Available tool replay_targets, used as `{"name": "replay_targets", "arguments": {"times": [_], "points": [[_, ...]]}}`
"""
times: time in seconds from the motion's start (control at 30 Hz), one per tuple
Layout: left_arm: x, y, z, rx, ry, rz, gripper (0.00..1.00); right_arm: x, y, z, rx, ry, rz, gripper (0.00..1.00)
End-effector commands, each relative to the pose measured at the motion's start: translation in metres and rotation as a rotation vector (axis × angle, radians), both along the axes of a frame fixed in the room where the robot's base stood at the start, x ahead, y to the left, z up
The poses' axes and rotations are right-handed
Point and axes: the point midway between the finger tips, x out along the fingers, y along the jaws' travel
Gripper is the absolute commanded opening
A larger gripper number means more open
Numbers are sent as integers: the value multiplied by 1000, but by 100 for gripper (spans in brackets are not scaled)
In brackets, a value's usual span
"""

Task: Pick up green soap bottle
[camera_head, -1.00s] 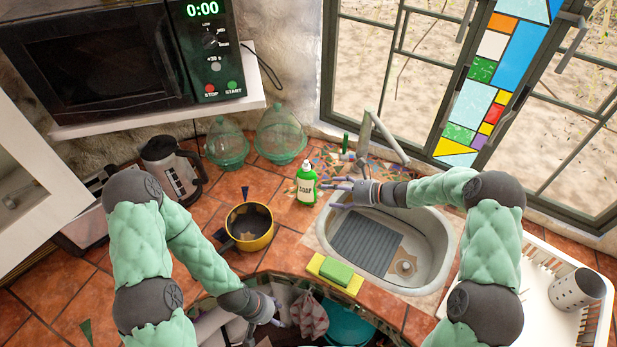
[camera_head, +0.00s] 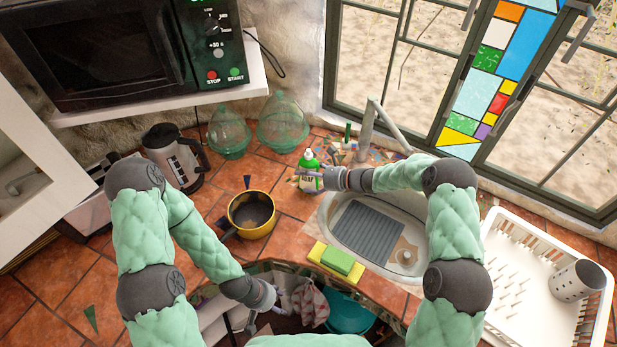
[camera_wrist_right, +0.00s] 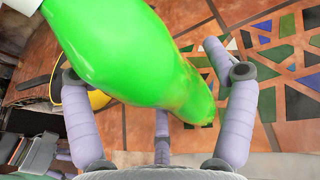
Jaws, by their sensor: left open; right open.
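The green soap bottle (camera_head: 309,160) stands upright on the tiled counter, left of the sink, with a white pump top and a label. My right gripper (camera_head: 308,178) is at the bottle, open, and partly covers its lower front. In the right wrist view the bottle (camera_wrist_right: 130,50) fills the space between the spread fingers, tilted across the picture; its white top is at the upper left. I cannot tell whether the fingers touch it. My left gripper (camera_head: 270,308) is open and empty, low in front of the counter edge.
A yellow pan (camera_head: 251,228) sits left of the bottle. Glass domes (camera_head: 283,122) stand behind it. The sink (camera_head: 335,215) with its faucet (camera_head: 368,130) is to the right. A green and yellow sponge (camera_head: 337,260) lies at the sink's front. A white dish rack (camera_head: 520,300) is farther right.

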Motion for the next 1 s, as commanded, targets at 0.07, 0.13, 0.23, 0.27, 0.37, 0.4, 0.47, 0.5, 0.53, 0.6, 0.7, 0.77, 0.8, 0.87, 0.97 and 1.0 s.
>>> {"name": "replay_targets", "arguments": {"times": [0.07, 0.13, 0.23, 0.27, 0.37, 0.4, 0.47, 0.5, 0.53, 0.6, 0.7, 0.77, 0.8, 0.87, 0.97, 1.0], "points": [[0, 0, 0, 0, 0, 0, 53, 0, 0, 0, 0, 0, 0, 84], [0, 0, 0, 0, 0, 0, 53, 0, 0, 0, 0, 0, 0, 84], [0, 0, 0, 0, 0, 0, 53, 0, 0, 0, 0, 0, 0, 70], [0, 0, 0, 0, 0, 0, 53, 0, 0, 0, 0, 0, 0, 62], [0, 0, 0, 0, 0, 0, 53, 0, 0, 0, 0, 0, 0, 34], [0, 0, 0, 0, 0, 0, 53, 0, 0, 0, 0, 0, 0, 22], [0, 0, 0, 0, 0, 0, 53, 0, 0, 0, 0, 0, 0, 19], [0, 0, 0, 0, 0, 0, 53, 1, 0, 2, 1, -4, -1, 19], [0, 0, 0, 0, 0, 0, 53, 1, 0, 2, 1, -4, -1, 18], [0, 0, 0, 0, 0, 0, 53, 1, 0, 2, 1, -4, -1, 18], [0, 0, 0, 0, 0, 0, 53, 1, 0, 3, 1, -4, -1, 18], [0, 0, 0, 0, 0, 0, 53, 1, 0, 4, 1, -5, -1, 18], [0, 0, 0, 0, 0, 0, 53, 1, 0, 6, 1, -5, -1, 18], [0, 0, 0, 0, 0, 0, 53, 1, 0, 11, 1, -5, -1, 18], [0, 0, 1, 0, 0, 0, 53, 2, 0, 25, 1, -7, 0, 18], [0, 0, 1, 0, 0, 0, 53, 2, 0, 32, 1, -8, 1, 18]]}}
